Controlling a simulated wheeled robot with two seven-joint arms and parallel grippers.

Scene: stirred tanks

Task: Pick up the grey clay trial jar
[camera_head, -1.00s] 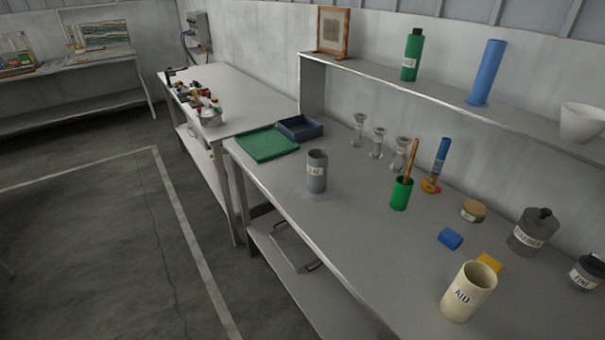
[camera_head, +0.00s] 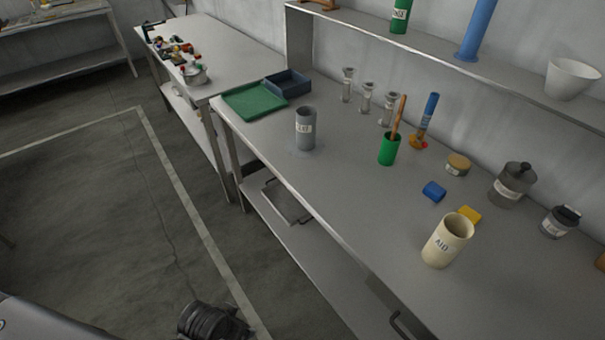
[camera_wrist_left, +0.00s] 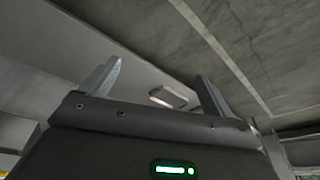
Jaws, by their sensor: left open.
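The grey jar (camera_head: 305,130), a tall open cylinder with a white label too small to read surely, stands upright on the grey workbench (camera_head: 350,205) near its front edge. My left gripper (camera_wrist_left: 158,78) shows in the left wrist view with its two fingers spread and nothing between them. The jar is not seen in that view. In the head view only a dark part of my arm shows at the bottom left, well apart from the jar. My right gripper is in neither view.
A green tray (camera_head: 254,102) and a blue bin (camera_head: 287,83) lie behind the jar. A green cup (camera_head: 388,149) with a wooden stick, hourglass-shaped glass pieces (camera_head: 366,98) and a cream jar (camera_head: 447,241) stand to its right. The bench around the grey jar is clear.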

